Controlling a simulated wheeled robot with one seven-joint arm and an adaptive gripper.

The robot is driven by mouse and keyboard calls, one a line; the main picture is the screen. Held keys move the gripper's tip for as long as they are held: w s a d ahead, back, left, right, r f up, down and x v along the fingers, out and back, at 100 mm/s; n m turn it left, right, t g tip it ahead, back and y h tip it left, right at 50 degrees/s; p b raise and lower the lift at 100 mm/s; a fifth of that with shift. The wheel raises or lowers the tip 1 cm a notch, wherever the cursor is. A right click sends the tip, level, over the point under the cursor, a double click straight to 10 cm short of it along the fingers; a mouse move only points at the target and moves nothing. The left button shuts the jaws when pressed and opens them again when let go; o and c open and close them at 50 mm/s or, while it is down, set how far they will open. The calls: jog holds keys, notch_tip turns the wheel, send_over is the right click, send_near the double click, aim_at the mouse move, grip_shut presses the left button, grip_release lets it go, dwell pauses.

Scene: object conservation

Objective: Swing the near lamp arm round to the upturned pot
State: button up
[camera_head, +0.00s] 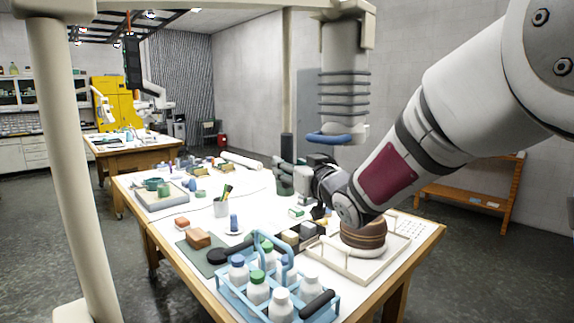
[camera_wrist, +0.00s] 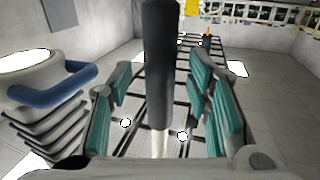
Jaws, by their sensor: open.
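My gripper (camera_head: 285,172) is open at the end of my arm, above the middle of the table. In the wrist view its teal-padded fingers (camera_wrist: 160,88) stand apart on either side of a dark upright bar (camera_wrist: 159,60) with a pale lower end. The bar also shows in the head view (camera_head: 287,145). A grey ribbed hanging fixture with a blue ring (camera_head: 343,85), seemingly the near lamp, hangs just right of the gripper; its ring shows at left in the wrist view (camera_wrist: 55,92). The brown banded pot (camera_head: 363,236) stands at the table's right, partly behind my arm.
The table (camera_head: 160,222) holds a blue bottle carrier (camera_head: 228,291) at the near edge, a pencil cup (camera_head: 221,208), brown blocks (camera_head: 198,239) and a tray (camera_head: 153,200) at left. A pale post (camera_head: 68,150) stands at left. An orange bench (camera_head: 465,193) is at right.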

jog(key=v, duration=0.9)
jog(key=shift+s, duration=0.1)
